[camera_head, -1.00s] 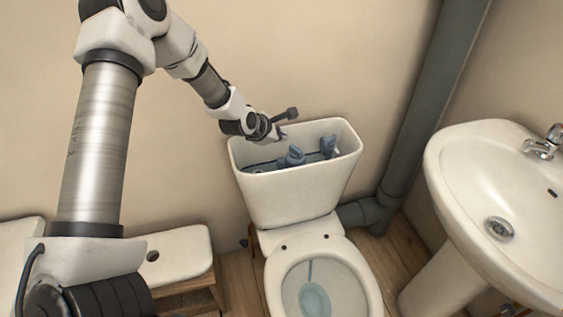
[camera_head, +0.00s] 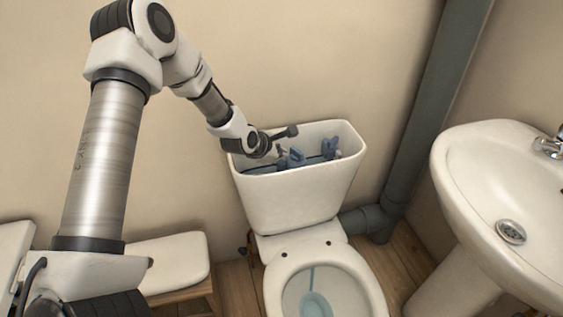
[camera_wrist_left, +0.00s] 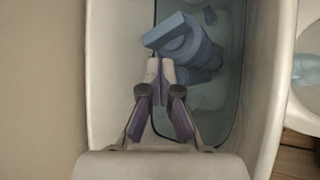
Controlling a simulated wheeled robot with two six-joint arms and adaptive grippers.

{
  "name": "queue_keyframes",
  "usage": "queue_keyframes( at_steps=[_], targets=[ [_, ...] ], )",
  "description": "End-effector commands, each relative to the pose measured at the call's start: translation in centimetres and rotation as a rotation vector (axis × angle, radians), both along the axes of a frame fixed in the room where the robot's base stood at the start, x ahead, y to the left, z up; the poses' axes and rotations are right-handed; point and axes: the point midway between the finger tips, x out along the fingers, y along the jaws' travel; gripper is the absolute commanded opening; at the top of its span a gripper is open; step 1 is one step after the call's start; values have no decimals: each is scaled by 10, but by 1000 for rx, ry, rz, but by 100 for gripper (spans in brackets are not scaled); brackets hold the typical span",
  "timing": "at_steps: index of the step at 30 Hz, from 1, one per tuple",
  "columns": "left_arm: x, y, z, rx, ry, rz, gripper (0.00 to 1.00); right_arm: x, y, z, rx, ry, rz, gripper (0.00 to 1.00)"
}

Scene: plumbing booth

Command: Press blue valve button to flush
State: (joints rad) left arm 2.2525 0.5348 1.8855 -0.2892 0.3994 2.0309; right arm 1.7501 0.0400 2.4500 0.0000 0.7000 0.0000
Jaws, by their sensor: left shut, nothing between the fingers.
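The blue valve (camera_head: 297,158) stands inside the open, lidless toilet tank (camera_head: 292,200). In the left wrist view the blue valve (camera_wrist_left: 198,62) has a flat block-like top (camera_wrist_left: 170,33). My left gripper (camera_head: 281,152) reaches in from the left, at the tank's left part, just left of the valve. In the left wrist view the gripper (camera_wrist_left: 158,66) is shut and empty, its tips close beside the valve and overlapping its lower edge. I cannot tell whether they touch. My right gripper is not in view.
A second blue fitting (camera_head: 329,148) stands in the tank's right part. The tank walls surround the gripper's working space. The toilet bowl (camera_head: 273,285) is below in front, a grey pipe (camera_head: 425,110) and a sink (camera_head: 470,200) are to the right. A white-topped stool (camera_head: 178,262) is at left.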

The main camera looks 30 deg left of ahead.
Motion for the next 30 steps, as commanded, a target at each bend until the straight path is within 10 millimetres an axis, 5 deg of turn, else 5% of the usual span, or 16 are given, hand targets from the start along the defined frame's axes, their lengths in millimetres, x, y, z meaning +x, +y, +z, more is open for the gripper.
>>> queue_keyframes(
  at_steps=[30],
  targets=[
    [0, 0, -7, 0, 0, 0, 0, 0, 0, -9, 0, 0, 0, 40]
  ],
)
